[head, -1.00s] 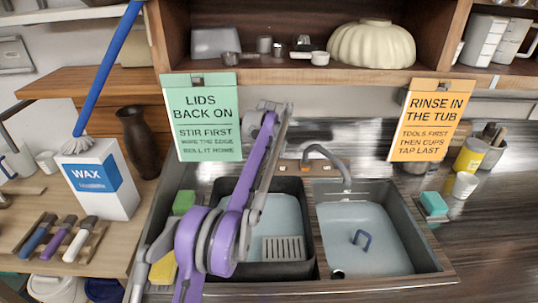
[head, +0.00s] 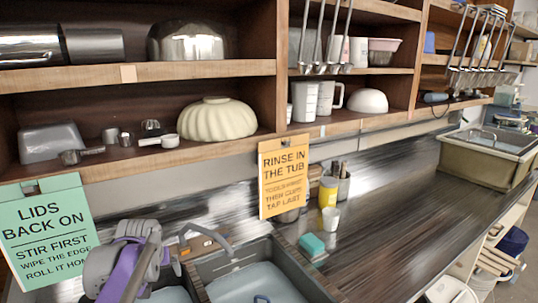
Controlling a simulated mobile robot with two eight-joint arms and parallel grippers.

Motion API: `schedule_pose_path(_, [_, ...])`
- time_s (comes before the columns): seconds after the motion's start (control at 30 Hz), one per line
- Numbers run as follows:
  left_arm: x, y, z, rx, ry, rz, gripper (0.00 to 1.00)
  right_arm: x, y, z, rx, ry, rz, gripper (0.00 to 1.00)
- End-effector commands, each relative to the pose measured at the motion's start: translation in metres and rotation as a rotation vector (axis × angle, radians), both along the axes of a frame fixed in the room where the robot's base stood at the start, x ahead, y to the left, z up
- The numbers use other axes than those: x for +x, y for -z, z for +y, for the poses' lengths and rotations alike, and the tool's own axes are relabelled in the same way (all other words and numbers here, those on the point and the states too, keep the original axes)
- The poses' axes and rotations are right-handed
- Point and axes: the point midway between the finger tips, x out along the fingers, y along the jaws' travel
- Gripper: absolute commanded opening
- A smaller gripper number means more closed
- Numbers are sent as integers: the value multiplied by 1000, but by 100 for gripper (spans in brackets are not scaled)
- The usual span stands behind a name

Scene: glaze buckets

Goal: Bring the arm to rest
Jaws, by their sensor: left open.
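My left arm comes in at the lower left of the head view, with grey and purple links in front of the sink. My right arm and gripper are not in view.
An orange "Rinse in the tub" sign (head: 284,178) hangs from the shelf. A teal sponge (head: 312,245) and a yellow container (head: 328,192) stand on the dark counter (head: 400,225), mostly clear rightward.

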Motion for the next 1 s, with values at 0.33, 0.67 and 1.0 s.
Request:
schedule_pose_path(0.33, [-164, 55, -79, 1, 186, -20, 100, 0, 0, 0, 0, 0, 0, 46])
schedule_pose_path(0.67, [-263, 126, -109, 2, 299, -34, 100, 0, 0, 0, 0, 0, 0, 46])
schedule_pose_path(1.0, [-271, 133, -111, 3, 311, -36, 100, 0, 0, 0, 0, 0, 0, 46])
